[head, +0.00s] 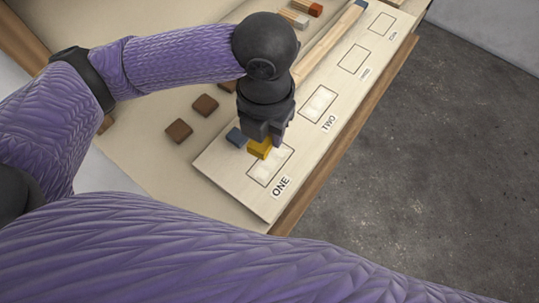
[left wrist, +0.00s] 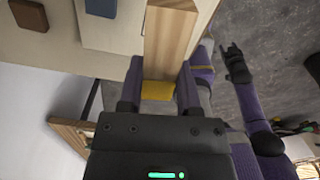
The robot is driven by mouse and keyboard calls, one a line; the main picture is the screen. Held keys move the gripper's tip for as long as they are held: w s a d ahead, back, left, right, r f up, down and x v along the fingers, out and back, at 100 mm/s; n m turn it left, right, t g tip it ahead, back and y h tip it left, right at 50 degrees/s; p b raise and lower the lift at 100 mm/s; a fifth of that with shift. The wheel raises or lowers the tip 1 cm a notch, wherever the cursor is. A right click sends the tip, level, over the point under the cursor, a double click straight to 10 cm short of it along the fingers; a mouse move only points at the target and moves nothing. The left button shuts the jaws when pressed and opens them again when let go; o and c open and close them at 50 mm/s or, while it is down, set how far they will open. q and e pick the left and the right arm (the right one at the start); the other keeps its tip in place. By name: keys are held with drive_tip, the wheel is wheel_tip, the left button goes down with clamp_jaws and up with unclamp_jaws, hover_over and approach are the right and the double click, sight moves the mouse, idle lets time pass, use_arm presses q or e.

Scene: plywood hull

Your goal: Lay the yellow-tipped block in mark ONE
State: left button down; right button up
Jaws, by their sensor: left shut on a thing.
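The yellow-tipped block (head: 260,149) is in my left gripper (head: 265,137), over the inner end of mark ONE (head: 268,183) in the head view. Only its yellow end shows there; the gripper hides the rest. In the left wrist view, the yellow end (left wrist: 158,90) is between the fingers and the plain wood body (left wrist: 168,45) reaches away from them. I cannot tell whether the block touches the board. My right gripper (left wrist: 232,50) shows small in the left wrist view, over the floor, with its two prongs apart.
A blue block (head: 237,137) stands close left of the yellow end. Brown blocks (head: 179,131) lie farther left. Mark TWO (head: 318,104) and further marks run up the board (head: 235,180) and look empty. A long wood stick (head: 328,42) lies beside them. Floor lies beyond the right edge.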

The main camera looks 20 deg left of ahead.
sight(268, 166)
use_arm(q)
drive_tip(key=shift+s+d+f+m, duration=0.1)
drive_tip(key=shift+f+m, duration=0.15)
drive_tip(key=shift+m, duration=0.35)
wheel_tip(268, 166, down, 10)
drive_tip(key=b, duration=0.4)
drive_tip(key=shift+r, duration=0.2)
drive_tip(key=shift+c, duration=1.5)
unclamp_jaws()
wheel_tip(268, 166, up, 12)
drive_tip(key=p, duration=0.5)
